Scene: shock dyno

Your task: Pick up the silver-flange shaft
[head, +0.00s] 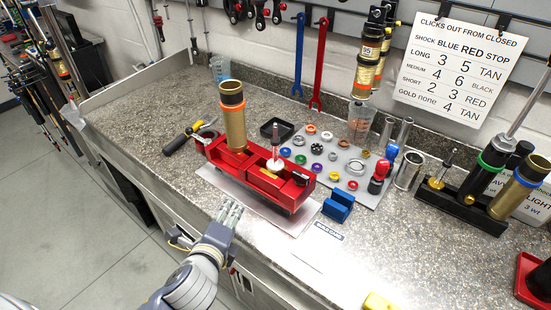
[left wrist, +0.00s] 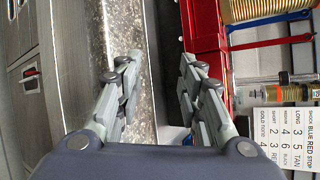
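A thin shaft (head: 275,140) with a pale, silver-white flange (head: 275,164) stands upright in the red vise block (head: 292,190) on the counter. Another thin shaft (head: 445,165) with a gold flange stands in the black stand at the right. My left gripper (head: 232,210) is in front of the red block, near the counter's front edge, apart from both shafts. In the left wrist view its two fingers (left wrist: 159,62) are spread with nothing between them. The red block (left wrist: 203,30) shows beyond the fingers there; I cannot make out the shaft. My right gripper is not in view.
A gold cylinder (head: 235,125) with an orange ring stands upright at the red block's left end. Right of the block lie a grey mat (head: 350,198) with several rings and a blue block (head: 338,206). The black stand (head: 455,205) holds tall cylinders.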

